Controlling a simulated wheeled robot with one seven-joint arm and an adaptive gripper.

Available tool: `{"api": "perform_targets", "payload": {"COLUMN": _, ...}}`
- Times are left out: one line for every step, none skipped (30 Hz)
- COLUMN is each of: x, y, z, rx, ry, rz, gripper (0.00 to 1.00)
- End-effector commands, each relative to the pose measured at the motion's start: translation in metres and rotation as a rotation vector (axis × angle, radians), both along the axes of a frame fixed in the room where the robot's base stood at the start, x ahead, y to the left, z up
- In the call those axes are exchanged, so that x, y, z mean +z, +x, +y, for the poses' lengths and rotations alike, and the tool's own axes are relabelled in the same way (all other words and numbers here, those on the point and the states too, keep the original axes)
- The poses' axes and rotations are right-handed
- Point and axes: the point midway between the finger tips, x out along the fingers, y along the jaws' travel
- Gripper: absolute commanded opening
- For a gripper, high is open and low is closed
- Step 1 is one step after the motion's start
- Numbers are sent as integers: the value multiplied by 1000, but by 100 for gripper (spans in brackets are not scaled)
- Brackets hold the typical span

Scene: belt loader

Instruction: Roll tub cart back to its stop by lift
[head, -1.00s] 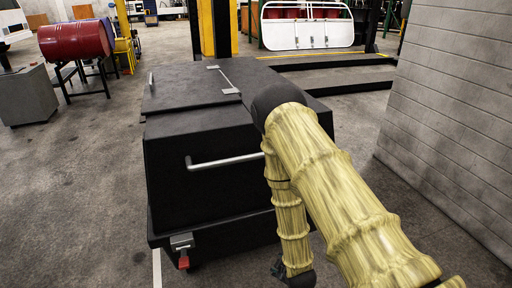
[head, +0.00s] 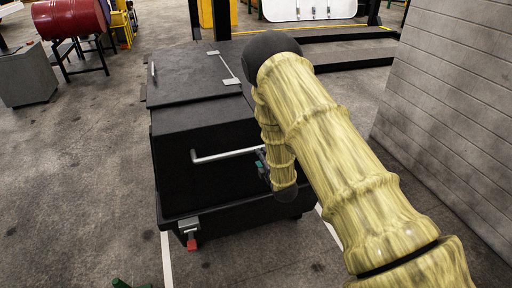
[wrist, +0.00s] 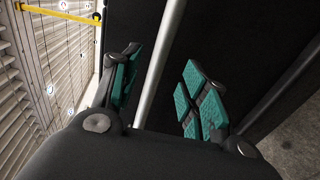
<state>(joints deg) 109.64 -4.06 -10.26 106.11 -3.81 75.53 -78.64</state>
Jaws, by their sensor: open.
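The black tub cart (head: 215,135), with a flat hinged lid (head: 205,78), stands in the middle of the head view. A silver bar handle (head: 222,156) crosses its near face. My gripper (head: 262,166) is at the right end of this handle, partly hidden by my forearm. In the wrist view, my gripper (wrist: 163,82) is open, with teal finger pads on either side of the silver bar (wrist: 157,68). The bar runs between the fingers, which are not closed on it. A red-tipped latch or pedal (head: 191,238) is at the cart's lower left corner. The lift stop cannot be made out.
A grey block wall (head: 450,120) stands at the right. Dark steps (head: 345,52) with a yellow edge lie behind the cart. A red drum (head: 68,17) on a stand and a grey block (head: 25,75) are at the left. Floor left of the cart is free.

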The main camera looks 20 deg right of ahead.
Motion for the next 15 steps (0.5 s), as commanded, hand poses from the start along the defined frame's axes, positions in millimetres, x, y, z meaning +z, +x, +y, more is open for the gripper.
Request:
{"api": "perform_targets", "payload": {"x": 1, "y": 7, "z": 0, "rx": -1, "ry": 2, "rz": 0, "gripper": 44}}
{"api": "perform_targets", "payload": {"x": 0, "y": 12, "z": 0, "rx": -1, "ry": 2, "rz": -1, "gripper": 44}}
{"api": "perform_targets", "payload": {"x": -1, "y": 18, "z": 0, "rx": -1, "ry": 2, "rz": 0, "gripper": 44}}
{"api": "perform_targets", "payload": {"x": -2, "y": 23, "z": 0, "rx": 0, "ry": 2, "rz": 0, "gripper": 44}}
{"api": "perform_targets", "payload": {"x": -3, "y": 27, "z": 1, "rx": 0, "ry": 2, "rz": 0, "gripper": 44}}
{"api": "perform_targets", "payload": {"x": -4, "y": 33, "z": 1, "rx": 0, "ry": 2, "rz": 0, "gripper": 44}}
{"api": "perform_targets", "payload": {"x": -5, "y": 38, "z": 1, "rx": 0, "ry": 2, "rz": 1, "gripper": 44}}
{"api": "perform_targets", "payload": {"x": -6, "y": 42, "z": 1, "rx": 0, "ry": 2, "rz": 0, "gripper": 44}}
{"api": "perform_targets", "payload": {"x": -7, "y": 48, "z": 1, "rx": 0, "ry": 2, "rz": 0, "gripper": 44}}
{"api": "perform_targets", "payload": {"x": -8, "y": 52, "z": 1, "rx": -1, "ry": 2, "rz": 0, "gripper": 44}}
{"api": "perform_targets", "payload": {"x": -9, "y": 56, "z": 1, "rx": -2, "ry": 3, "rz": 1, "gripper": 44}}
{"api": "perform_targets", "payload": {"x": -10, "y": 61, "z": 1, "rx": -2, "ry": 3, "rz": 0, "gripper": 44}}
{"api": "perform_targets", "payload": {"x": -11, "y": 64, "z": 2, "rx": -2, "ry": 3, "rz": 0, "gripper": 44}}
{"api": "perform_targets", "payload": {"x": -12, "y": 67, "z": 2, "rx": -2, "ry": 3, "rz": 0, "gripper": 44}}
{"api": "perform_targets", "payload": {"x": -13, "y": 71, "z": 3, "rx": -1, "ry": 3, "rz": 2, "gripper": 44}}
